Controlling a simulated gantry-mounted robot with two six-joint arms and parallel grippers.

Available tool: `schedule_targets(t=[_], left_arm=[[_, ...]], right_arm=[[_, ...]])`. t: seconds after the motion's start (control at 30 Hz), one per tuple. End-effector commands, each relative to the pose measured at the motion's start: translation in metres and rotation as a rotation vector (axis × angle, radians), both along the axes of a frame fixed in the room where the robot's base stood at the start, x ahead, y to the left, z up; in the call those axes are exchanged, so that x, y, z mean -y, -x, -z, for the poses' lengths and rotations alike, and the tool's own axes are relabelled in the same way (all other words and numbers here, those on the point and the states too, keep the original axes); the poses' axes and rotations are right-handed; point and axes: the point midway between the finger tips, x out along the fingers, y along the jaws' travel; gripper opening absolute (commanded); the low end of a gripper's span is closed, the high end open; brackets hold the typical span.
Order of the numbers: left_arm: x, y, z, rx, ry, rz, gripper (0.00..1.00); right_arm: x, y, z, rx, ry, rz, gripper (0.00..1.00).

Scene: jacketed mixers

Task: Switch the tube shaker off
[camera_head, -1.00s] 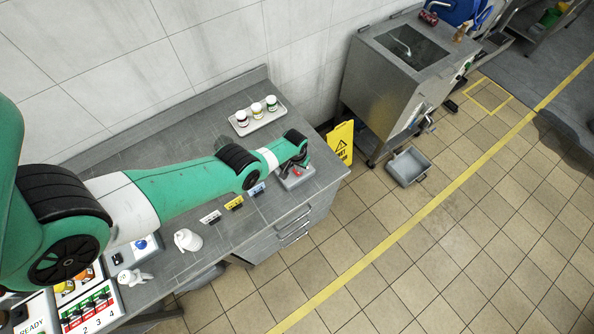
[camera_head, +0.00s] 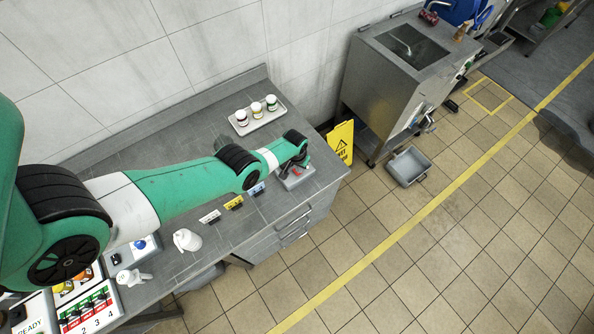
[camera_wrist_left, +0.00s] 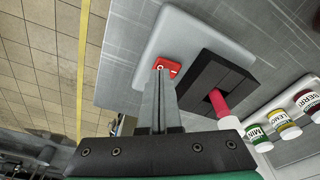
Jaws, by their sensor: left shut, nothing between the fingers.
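The tube shaker (camera_head: 303,180) sits near the right end of the grey bench, mostly hidden under my left gripper in the head view. In the left wrist view it has a pale base (camera_wrist_left: 196,33), a red switch (camera_wrist_left: 172,65) and a black block (camera_wrist_left: 228,75) with a pink-and-white tube (camera_wrist_left: 219,103). My left gripper (camera_wrist_left: 160,72) is shut and empty, its fingertips at the red switch. I cannot tell whether they touch it, or which way the switch is set. My right gripper is not in view.
A tray (camera_head: 240,128) with three labelled jars stands behind the shaker. Small coloured label cards (camera_head: 233,203) and a white bottle (camera_head: 187,240) are along the bench front. A yellow floor sign (camera_head: 343,140) and a grey sink unit (camera_head: 370,90) are beyond the bench's right end.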

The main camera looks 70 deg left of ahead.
Motion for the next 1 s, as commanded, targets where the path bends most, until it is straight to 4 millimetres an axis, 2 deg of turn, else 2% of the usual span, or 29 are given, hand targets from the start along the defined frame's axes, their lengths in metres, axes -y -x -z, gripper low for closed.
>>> schedule_targets(t=[0.73, 0.87, 1.0], left_arm=[[0.0, 0.0, 0.012, 0.0, 0.0, 0.0, 0.0], [0.0, 0.0, 0.009, 0.001, -0.001, 0.0, 0.0], [0.0, 0.0, -0.003, 0.0, 0.0, 0.0, 0.0]], right_arm=[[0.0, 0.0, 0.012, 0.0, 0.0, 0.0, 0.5], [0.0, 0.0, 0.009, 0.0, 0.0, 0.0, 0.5], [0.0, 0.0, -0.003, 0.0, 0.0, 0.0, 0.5]])
